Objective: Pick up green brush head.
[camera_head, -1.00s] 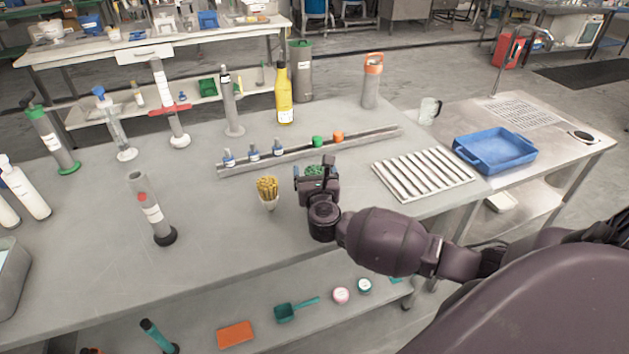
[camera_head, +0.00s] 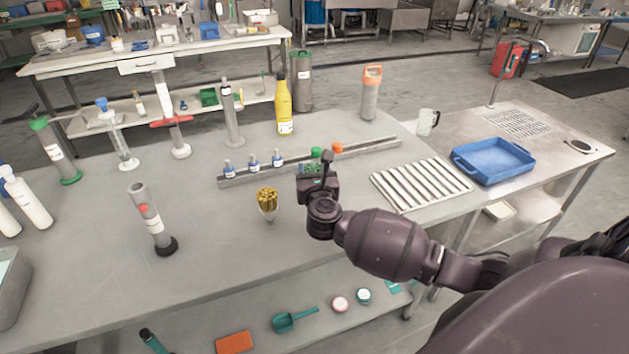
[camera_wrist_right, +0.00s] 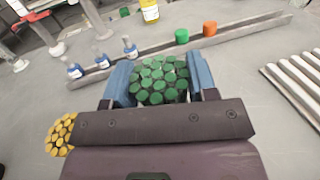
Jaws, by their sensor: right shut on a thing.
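The green brush head, a round bundle of green bristles, shows in the right wrist view (camera_wrist_right: 158,82) between the blue fingers of my right gripper (camera_wrist_right: 160,80). The gripper is shut on it. In the head view, my right gripper (camera_head: 317,178) is over the middle of the table and hides most of the brush head; only a bit of green shows there. The gap between brush head and tabletop is hidden. My left gripper is not in view.
A yellow brush head (camera_head: 267,199) stands left of the gripper. Behind is a grey rail (camera_head: 375,147) with small blue-labelled bottles, a green piece (camera_head: 316,154) and an orange piece (camera_head: 337,148). A ribbed white rack (camera_head: 420,185) lies right.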

